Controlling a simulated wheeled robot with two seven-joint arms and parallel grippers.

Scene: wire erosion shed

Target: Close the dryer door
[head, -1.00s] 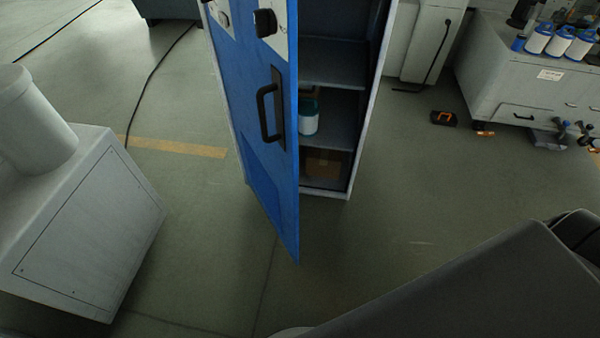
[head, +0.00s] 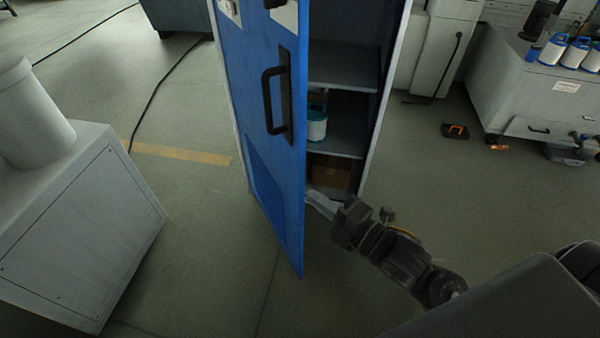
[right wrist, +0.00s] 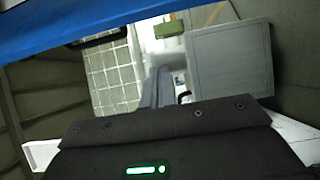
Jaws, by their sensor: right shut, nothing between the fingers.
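The blue dryer door (head: 262,130) stands open, its free edge swung out toward me. A black handle (head: 268,100) is on its outer face. Right of the door, the inside of the dryer cabinet (head: 343,78) shows grey shelves. My right gripper (head: 312,196) is shut and empty, low beside the door's free edge on the open-cabinet side. The fingertips are close to the door's edge; I cannot tell if they touch it. In the right wrist view a blue strip, likely the door (right wrist: 75,25), crosses the top left. My left gripper is out of view.
A blue-and-white container (head: 317,125) and a brown box (head: 328,174) sit on the cabinet shelves. A grey machine housing (head: 75,230) stands at the left. A grey bench (head: 520,90) with bottles is at the right. Floor in front of the door is clear.

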